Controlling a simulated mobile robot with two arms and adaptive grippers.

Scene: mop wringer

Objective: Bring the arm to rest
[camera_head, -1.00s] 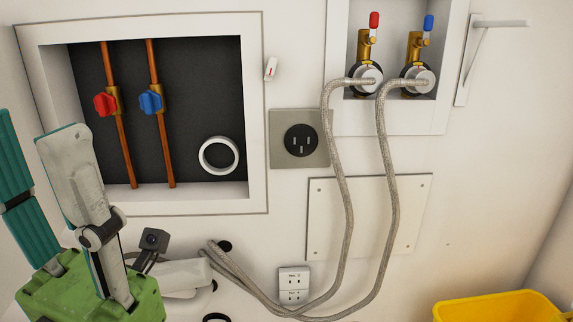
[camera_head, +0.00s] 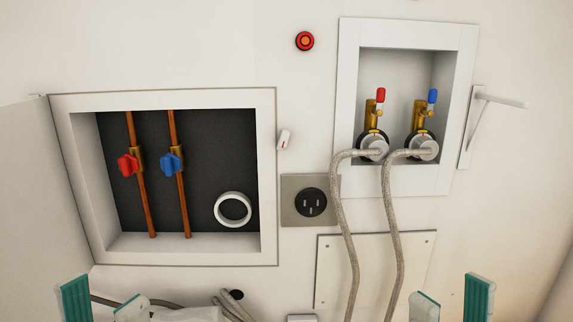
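My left gripper (camera_head: 103,303) shows at the bottom left edge, below the open wall box. Its two fingertips stand apart with nothing between them, so it is open. My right gripper (camera_head: 452,302) shows at the bottom right edge, to the right of the hoses. Its fingertips are also apart and empty. Only the upper finger parts of both grippers show; the rest of both arms is below the picture.
An open wall box (camera_head: 268,180) holds copper pipes with a red valve (camera_head: 128,166) and a blue valve (camera_head: 171,163). A white door (camera_head: 35,190) stands at its left. Braided hoses (camera_head: 346,240) hang from the right-hand tap box (camera_head: 347,100). A socket (camera_head: 310,202) sits between.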

